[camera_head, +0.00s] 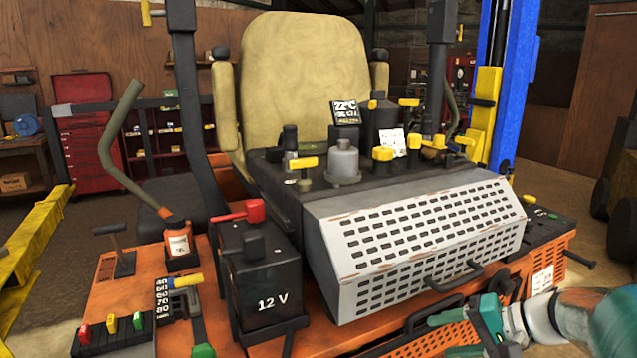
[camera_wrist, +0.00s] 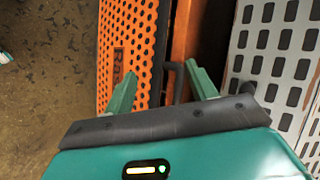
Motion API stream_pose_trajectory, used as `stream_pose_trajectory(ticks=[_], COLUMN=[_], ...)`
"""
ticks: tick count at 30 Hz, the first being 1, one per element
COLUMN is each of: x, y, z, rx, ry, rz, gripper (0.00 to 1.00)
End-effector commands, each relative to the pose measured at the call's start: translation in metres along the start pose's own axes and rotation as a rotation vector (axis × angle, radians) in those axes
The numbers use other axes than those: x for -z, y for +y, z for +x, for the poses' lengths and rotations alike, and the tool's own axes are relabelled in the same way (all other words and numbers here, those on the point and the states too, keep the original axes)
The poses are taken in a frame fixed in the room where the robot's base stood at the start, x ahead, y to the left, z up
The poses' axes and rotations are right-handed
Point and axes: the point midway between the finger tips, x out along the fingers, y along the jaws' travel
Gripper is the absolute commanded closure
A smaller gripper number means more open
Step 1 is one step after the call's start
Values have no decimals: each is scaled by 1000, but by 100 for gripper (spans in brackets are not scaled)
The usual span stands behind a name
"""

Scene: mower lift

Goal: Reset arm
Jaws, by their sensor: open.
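My gripper (camera_wrist: 163,92) is in the wrist view with its two green fingers spread apart and nothing between them. Beyond the fingers are an orange perforated panel (camera_wrist: 128,45) and a dark handle (camera_wrist: 172,80). In the head view my teal gripper and part of my arm show at the lower right, in front of the orange mower body (camera_head: 560,270).
A black 12 V battery box (camera_head: 265,285) with a red knob stands left of the cover. Levers (camera_head: 120,130) and yellow knobs (camera_head: 383,153) stick up around the tan seat (camera_head: 295,75). A blue lift post (camera_head: 515,80) stands at the back right. Open floor (camera_wrist: 50,80) shows left of the orange panel.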

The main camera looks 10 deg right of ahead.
Motion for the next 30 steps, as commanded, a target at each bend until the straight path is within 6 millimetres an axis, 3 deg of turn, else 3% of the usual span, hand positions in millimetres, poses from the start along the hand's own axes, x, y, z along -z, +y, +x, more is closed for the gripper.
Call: stream_pose_trajectory(ticks=[1, 6, 15, 21, 30], x=[-22, -85, -162, -183, -186], y=[-12, -25, -30, -34, -36], z=[11, 30, 30, 21, 18], rx=[-69, -309, -632, -723, -742], ry=[-33, -86, -1, 112, 151], rz=[-48, -198, -554, -758, -811], gripper=[43, 43, 43, 43, 43])
